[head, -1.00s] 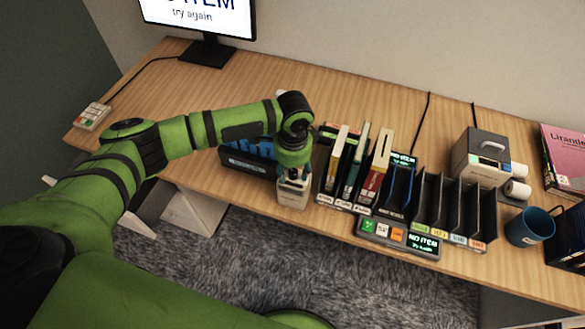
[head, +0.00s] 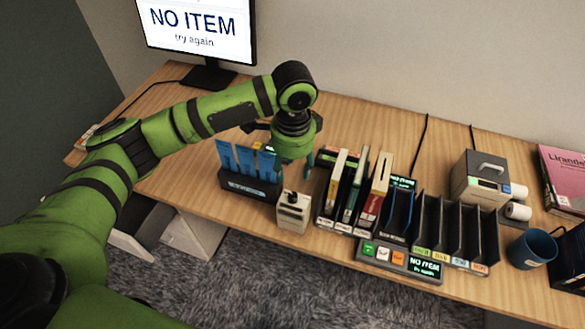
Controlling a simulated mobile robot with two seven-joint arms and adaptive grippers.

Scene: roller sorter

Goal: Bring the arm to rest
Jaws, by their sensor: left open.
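My left arm comes in from the left and reaches over the desk. Its gripper (head: 287,158) hangs above the desk, behind the small white dispenser and the blue-card holder. The gripper is open and I see nothing between its fingers. The white dispenser (head: 293,212) with a dark top stands upright at the desk's front edge, apart from the gripper. My right gripper is not in view.
A dark holder with blue cards (head: 250,184) stands left of the dispenser. Books (head: 352,190) stand in a rack to the right, beside dark empty slots (head: 455,225). A monitor (head: 200,30) reads "NO ITEM". A blue mug (head: 530,249) stands far right.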

